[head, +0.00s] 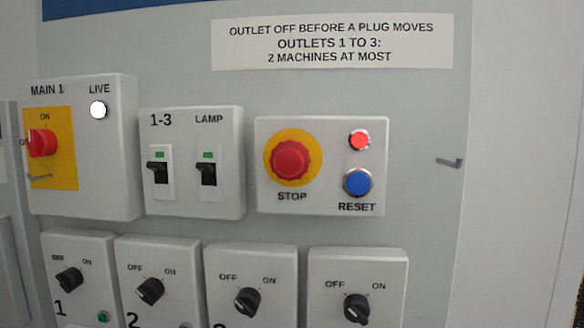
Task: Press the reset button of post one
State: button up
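The blue reset button (357,183) sits on a light grey box (325,205) on the wall panel, with the word RESET under it. A lit red lamp (359,140) is just above the button. A large red stop button (290,159) on a yellow disc is to the left on the same box, labelled STOP. No label reading post one shows in the head view. My gripper is not in view.
Left of the box are the 1-3 and LAMP breakers (192,212) and the MAIN 1 switch box (108,190) with a white LIVE lamp (98,110). Below is a row of rotary switches (246,302). A small hook (449,162) sticks out at right.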

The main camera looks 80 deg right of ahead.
aim_at(358, 184)
jog(key=z, duration=2.1)
